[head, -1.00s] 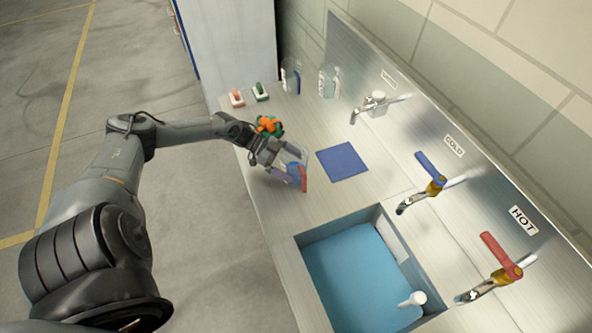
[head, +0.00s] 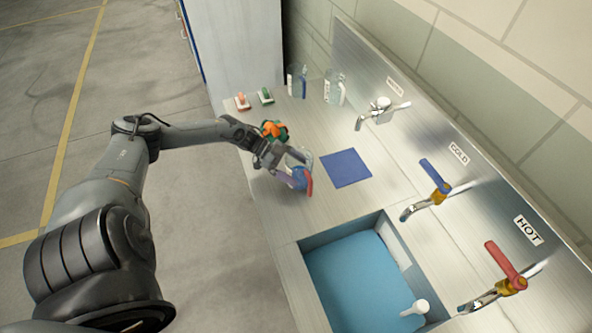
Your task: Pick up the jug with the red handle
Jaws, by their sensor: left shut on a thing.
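The jug (head: 304,160) is clear, with a red handle (head: 309,183) and a blue part low down beside it. It stands or hangs at the counter's left edge, left of the blue square mat. My left gripper (head: 291,167) is shut on the jug, reaching in from the left. The fingers and wrist hide part of the jug. I cannot tell whether its base touches the counter. My right gripper does not show.
A blue mat (head: 346,168) lies flat on the counter. The sink (head: 360,268) is in front, with taps along the metal back wall. An orange and green object (head: 274,131) sits behind the wrist. Brushes (head: 242,101) and clear bottles (head: 334,88) stand at the far end.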

